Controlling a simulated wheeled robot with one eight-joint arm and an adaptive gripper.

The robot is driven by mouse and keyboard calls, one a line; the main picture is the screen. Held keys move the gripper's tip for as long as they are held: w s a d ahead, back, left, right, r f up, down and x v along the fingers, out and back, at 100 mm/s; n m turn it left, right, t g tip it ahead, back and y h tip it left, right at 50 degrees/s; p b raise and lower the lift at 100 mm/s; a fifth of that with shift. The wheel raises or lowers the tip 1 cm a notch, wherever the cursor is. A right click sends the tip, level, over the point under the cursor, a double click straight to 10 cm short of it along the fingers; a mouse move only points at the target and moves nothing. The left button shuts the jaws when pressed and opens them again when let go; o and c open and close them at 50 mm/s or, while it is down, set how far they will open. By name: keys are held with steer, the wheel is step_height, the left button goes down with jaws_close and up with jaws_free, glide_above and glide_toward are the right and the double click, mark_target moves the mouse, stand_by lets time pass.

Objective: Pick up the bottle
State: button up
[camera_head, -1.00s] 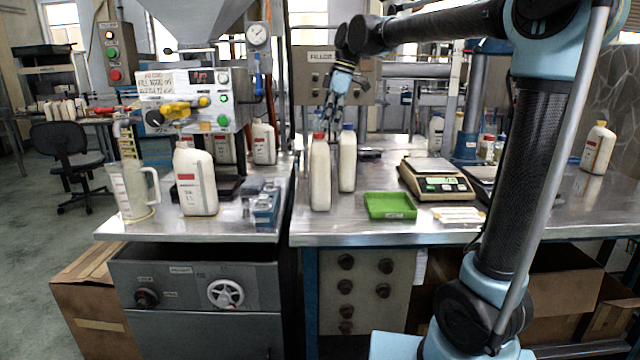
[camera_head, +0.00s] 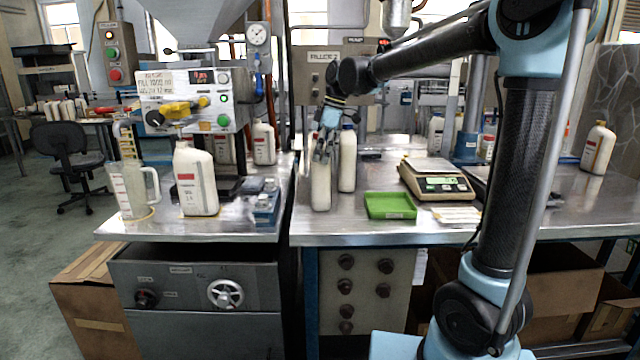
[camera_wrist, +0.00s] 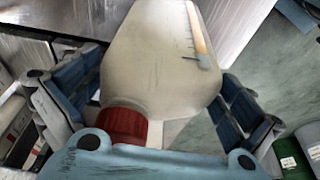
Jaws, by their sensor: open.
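A white bottle (camera_head: 320,188) stands upright on the metal table, left of a second white bottle with a blue cap (camera_head: 347,162). In the wrist view the near bottle (camera_wrist: 165,60) lies between my fingers and its red cap (camera_wrist: 123,126) is close to the palm. My gripper (camera_head: 323,152) points down over the bottle's top in the head view and hides its cap. In the wrist view my gripper (camera_wrist: 155,100) is open, one finger on each side of the bottle; I cannot tell whether either touches it.
A green tray (camera_head: 390,206) lies right of the bottles, with a weighing scale (camera_head: 436,180) farther right. A filling machine (camera_head: 190,98) stands at the left, with a white bottle (camera_head: 196,180) and a clear jug (camera_head: 132,190) in front. The table front is mostly clear.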

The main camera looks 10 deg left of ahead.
steer(key=c, duration=1.8)
steer(key=shift+r, duration=0.1)
